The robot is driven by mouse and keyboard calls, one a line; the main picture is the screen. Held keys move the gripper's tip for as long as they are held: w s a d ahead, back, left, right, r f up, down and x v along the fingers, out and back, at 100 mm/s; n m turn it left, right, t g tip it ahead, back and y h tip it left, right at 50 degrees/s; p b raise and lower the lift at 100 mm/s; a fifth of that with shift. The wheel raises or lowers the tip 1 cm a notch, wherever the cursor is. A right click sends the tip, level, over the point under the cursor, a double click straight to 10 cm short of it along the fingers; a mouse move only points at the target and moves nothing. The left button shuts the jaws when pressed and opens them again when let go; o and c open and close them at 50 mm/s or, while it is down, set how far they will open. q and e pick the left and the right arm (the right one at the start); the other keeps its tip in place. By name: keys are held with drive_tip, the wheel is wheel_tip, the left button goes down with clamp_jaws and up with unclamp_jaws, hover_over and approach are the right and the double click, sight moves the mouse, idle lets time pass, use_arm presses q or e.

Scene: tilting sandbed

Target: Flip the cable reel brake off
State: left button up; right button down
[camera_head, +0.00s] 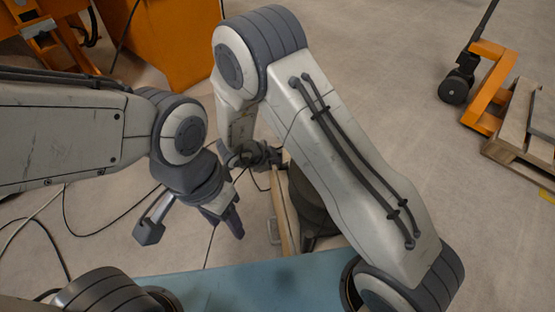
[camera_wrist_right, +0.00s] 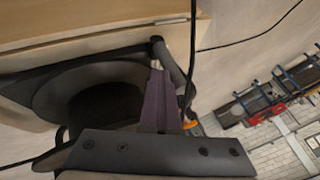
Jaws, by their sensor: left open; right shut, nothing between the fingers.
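The cable reel shows in the head view as an upright pale wooden flange (camera_head: 286,222) with a dark drum (camera_head: 307,205) behind it, partly covered by my right arm. In the right wrist view the wooden flange (camera_wrist_right: 80,28) runs across the top, above the dark round drum (camera_wrist_right: 60,90). A dark rod with a rounded end (camera_wrist_right: 170,62), possibly the brake lever, lies beside my right gripper (camera_wrist_right: 160,76). That gripper is shut and empty, its purple fingers close to the rod; contact is unclear. My left gripper (camera_head: 233,222) is open and empty, left of the reel.
A blue surface (camera_head: 255,282) lies in front. Black cables (camera_head: 68,225) trail over the floor at left, and a thin cable (camera_wrist_right: 250,40) passes the reel. Orange machinery (camera_head: 165,40) stands behind. An orange pallet truck (camera_head: 488,85) and wooden pallet (camera_head: 520,140) stand right; floor between is clear.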

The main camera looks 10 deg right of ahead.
use_arm(q)
drive_tip(key=shift+r+p, duration=0.45)
drive_tip(key=shift+r, duration=0.45)
use_arm(e)
drive_tip(key=shift+w+r, duration=0.25)
drive_tip(key=shift+w, duration=0.4)
use_arm(q)
drive_tip(key=shift+f, duration=0.1)
use_arm(e)
drive_tip(key=shift+s+f, duration=0.1)
drive_tip(key=shift+s, duration=0.05)
